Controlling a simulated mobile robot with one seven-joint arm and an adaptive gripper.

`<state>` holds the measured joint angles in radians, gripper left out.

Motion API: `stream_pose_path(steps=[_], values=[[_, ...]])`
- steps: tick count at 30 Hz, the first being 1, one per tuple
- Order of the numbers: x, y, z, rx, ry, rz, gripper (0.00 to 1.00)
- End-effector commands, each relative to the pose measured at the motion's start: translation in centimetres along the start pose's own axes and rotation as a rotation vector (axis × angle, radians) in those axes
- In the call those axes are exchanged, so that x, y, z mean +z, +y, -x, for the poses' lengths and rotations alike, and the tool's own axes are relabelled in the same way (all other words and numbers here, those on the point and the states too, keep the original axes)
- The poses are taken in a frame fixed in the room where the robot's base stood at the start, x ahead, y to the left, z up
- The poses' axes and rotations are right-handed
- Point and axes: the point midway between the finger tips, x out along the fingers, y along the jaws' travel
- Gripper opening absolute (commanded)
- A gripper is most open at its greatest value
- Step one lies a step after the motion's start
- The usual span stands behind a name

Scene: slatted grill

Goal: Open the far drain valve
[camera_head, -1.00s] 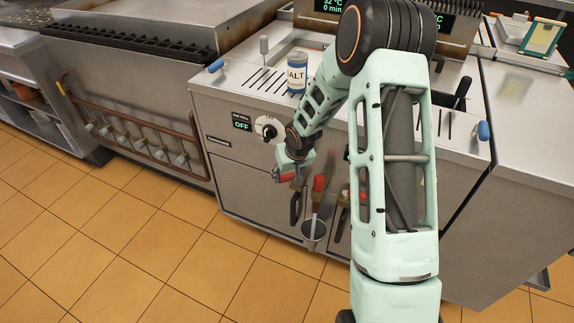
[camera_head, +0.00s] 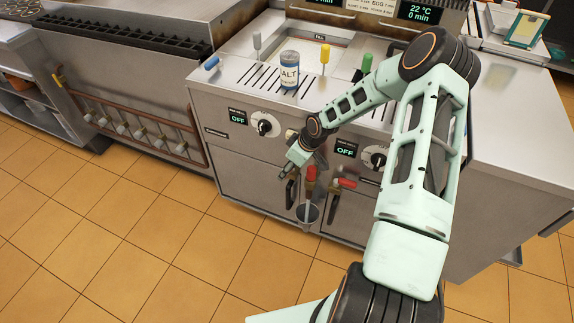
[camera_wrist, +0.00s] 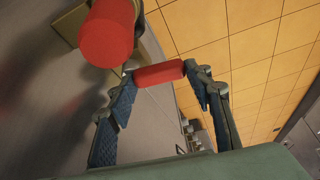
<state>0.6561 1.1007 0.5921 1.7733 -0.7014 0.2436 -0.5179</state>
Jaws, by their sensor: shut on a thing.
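The grill unit front has drain valves with red grips. My gripper (camera_head: 287,172) is low at the front, beside the left dark door handle (camera_head: 292,192). A second, larger red grip (camera_wrist: 107,32) is nearer the wrist camera, apart from the fingers. In the head view an upright red grip (camera_head: 311,174) stands just right of my gripper, and a sideways red handle (camera_head: 347,183) lies farther right.
A salt can (camera_head: 289,70) stands on the slatted top. A fryer bank with several pipe taps (camera_head: 138,133) is at the left. The tiled floor (camera_head: 150,230) in front is clear.

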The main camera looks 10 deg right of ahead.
Motion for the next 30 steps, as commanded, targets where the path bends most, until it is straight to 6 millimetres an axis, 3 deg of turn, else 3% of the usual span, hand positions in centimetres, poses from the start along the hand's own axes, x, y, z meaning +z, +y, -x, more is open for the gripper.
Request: stream_pose_path(steps=[14, 15, 19, 30], values=[[0.19, -0.01, -0.04, -0.006, -0.003, 0.012, 0.23], [0.19, -0.01, -0.04, -0.006, -0.003, 0.012, 0.50], [0.16, -0.01, -0.03, -0.006, -0.002, 0.012, 0.64], [0.12, 0.05, 0.50, -0.005, -0.001, 0.011, 0.65]])
